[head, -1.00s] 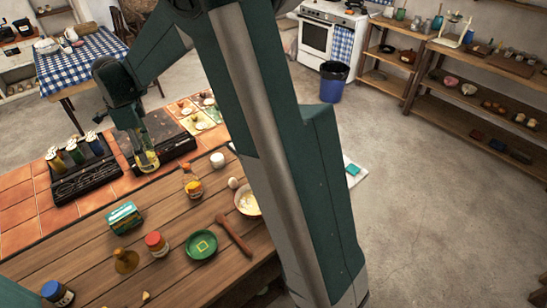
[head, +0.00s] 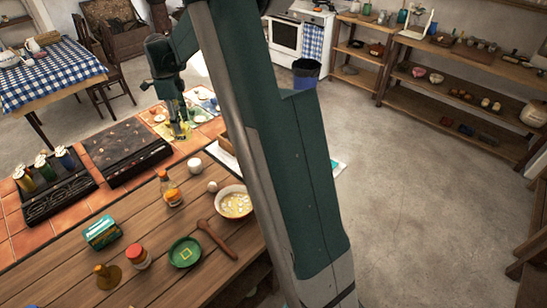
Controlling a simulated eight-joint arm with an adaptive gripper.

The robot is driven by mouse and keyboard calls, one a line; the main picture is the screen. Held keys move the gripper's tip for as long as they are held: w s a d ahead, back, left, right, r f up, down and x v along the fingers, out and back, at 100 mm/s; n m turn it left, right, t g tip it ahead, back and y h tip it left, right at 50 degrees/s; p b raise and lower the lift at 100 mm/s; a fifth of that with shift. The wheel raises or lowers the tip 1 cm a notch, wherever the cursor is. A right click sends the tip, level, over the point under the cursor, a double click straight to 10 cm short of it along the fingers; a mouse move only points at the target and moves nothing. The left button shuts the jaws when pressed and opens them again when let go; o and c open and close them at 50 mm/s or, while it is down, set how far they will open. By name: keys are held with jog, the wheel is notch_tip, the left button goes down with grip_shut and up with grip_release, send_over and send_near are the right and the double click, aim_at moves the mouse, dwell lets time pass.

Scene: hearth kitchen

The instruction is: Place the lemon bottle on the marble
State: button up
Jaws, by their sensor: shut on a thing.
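My gripper (head: 180,132) is shut on a small yellowish bottle (head: 178,128), which looks like the lemon bottle. It is upright, small in view and partly covered by the fingers. The gripper is at the far edge of the counter, in front of the patterned tiles or cards (head: 207,97). I cannot tell whether the bottle touches the surface.
A black tray (head: 127,150) and a rack of bottles (head: 45,180) stand left of the gripper.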

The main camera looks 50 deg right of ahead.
jog(key=s+d+m, duration=0.2)
jog(key=s+d, duration=0.3)
jog(key=d, duration=1)
jog(key=s+d+f+m, duration=0.1)
jog(key=s+d+m, duration=0.3)
jog(key=d, duration=1)
jog(key=s+d+m, duration=0.1)
jog(key=s+d, duration=0.5)
jog(key=d, duration=0.9)
notch_tip(320, 180, down, 10)
jog(key=shift+a+f, duration=0.15)
jog(key=shift+f, duration=0.1)
jog(key=shift+w, duration=0.1)
notch_tip(320, 180, down, 6)
jog(key=shift+f, duration=0.15)
jog(key=shift+f, duration=1.85)
jog(key=shift+f, duration=0.15)
jog(key=o, duration=1.2)
